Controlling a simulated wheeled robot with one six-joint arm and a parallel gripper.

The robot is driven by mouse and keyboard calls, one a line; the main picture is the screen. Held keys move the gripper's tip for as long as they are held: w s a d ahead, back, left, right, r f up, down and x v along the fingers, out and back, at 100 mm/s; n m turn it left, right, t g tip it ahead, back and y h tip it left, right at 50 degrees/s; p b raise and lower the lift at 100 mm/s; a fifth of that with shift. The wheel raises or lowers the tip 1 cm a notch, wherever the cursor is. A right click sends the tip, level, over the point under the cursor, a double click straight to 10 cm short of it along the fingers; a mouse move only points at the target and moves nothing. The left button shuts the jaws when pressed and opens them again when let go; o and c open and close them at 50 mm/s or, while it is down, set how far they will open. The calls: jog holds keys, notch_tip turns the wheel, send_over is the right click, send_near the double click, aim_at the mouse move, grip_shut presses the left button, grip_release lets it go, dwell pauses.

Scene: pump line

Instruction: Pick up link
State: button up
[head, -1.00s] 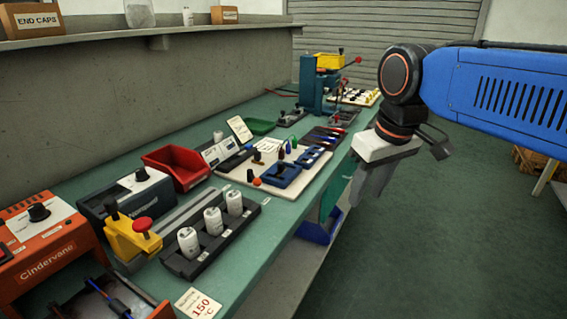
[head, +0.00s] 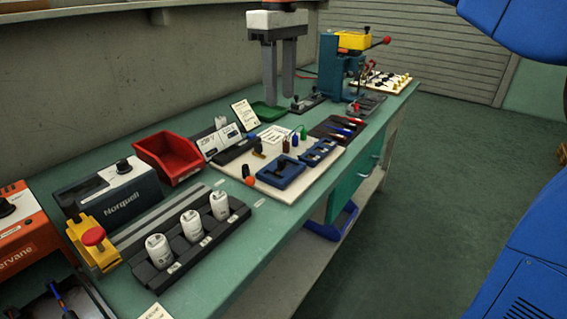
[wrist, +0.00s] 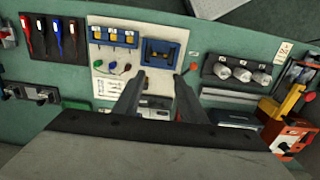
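My gripper (head: 279,98) is above the bench in the head view, pointing down with its two fingers apart and nothing between them. In the wrist view the fingers (wrist: 160,82) also stand apart, below the blue fixture (wrist: 150,62) in the picture. This fixture (head: 268,176) lies on the white board (head: 323,173) and has a dark piece in it. I cannot tell whether that piece is the link. A second blue holder (head: 318,152) with several small pieces lies beside it; it also shows in the wrist view (wrist: 113,44).
A black rack (head: 143,275) with white cylinders stands in front. A red bin (head: 169,157) and a Norquell box (head: 112,192) stand at the left. A teal press (head: 329,75) stands at the back. Small upright tools stand on the board. The green bench front edge is clear.

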aim_at(282, 158)
notch_tip(282, 158, down, 17)
jog(key=shift+d+r, duration=0.15)
grip_shut()
dwell(0.6)
